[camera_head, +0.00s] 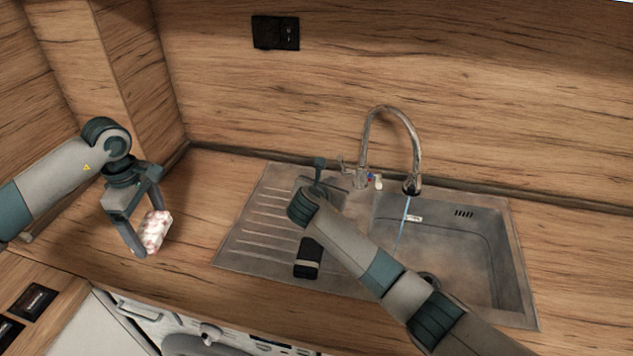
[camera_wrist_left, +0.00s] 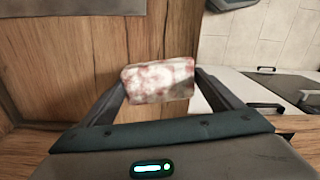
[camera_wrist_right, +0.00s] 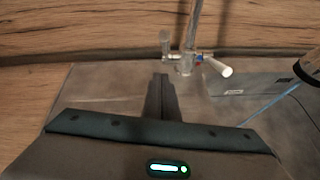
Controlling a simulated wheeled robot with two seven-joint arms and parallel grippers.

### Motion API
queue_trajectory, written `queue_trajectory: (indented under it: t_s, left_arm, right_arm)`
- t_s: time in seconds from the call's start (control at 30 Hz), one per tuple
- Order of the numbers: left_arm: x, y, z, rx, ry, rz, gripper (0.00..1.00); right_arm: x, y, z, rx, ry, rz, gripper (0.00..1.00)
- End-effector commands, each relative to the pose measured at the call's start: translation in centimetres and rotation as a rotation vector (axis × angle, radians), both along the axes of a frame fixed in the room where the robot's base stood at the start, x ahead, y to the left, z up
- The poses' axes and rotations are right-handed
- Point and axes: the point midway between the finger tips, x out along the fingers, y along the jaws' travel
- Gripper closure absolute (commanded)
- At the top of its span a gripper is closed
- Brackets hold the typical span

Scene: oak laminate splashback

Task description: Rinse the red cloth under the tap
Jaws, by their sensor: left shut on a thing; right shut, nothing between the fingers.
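The cloth (camera_head: 156,231), pale with red blotches, is held between the fingers of my left gripper (camera_head: 148,230), above the wooden counter at the left. It shows as a folded block in the left wrist view (camera_wrist_left: 160,82). My right gripper (camera_head: 319,164) is shut and empty, beside the tap's base. Its closed fingers (camera_wrist_right: 161,98) point toward the tap's lever in the right wrist view; I cannot tell if they touch. The curved metal tap (camera_head: 416,150) stands behind the sink. A thin blue stream of water (camera_head: 403,225) runs from its spout into the basin.
The sink basin (camera_head: 470,245) is at the right, with the ribbed drainboard (camera_head: 262,225) to its left. My right arm crosses over part of both. A black socket (camera_head: 275,33) is on the splashback. The counter (camera_head: 200,190) between the cloth and drainboard is clear.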

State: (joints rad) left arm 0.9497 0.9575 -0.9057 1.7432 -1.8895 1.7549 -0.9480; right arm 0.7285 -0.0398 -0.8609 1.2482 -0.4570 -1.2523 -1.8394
Motion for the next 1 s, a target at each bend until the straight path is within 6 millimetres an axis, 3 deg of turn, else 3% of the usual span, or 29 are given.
queue_trajectory:
  t_s: [0.27, 0.7, 1.0]
  left_arm:
    - [0.0, 0.0, -0.6, 0.0, 0.0, 0.0, 0.39]
    - [0.0, 0.0, -2.2, 0.0, 0.0, 0.0, 0.39]
    - [0.0, 0.0, -2.4, 0.0, 0.0, 0.0, 0.39]
  right_arm:
    - [-1.7, 0.4, 1.2, 0.0, 0.0, 0.001, 1.0]
    - [-6.0, 1.5, 5.0, 0.001, 0.0, 0.0, 1.0]
    - [-6.9, 1.7, 5.9, -0.001, 0.001, 0.0, 1.0]
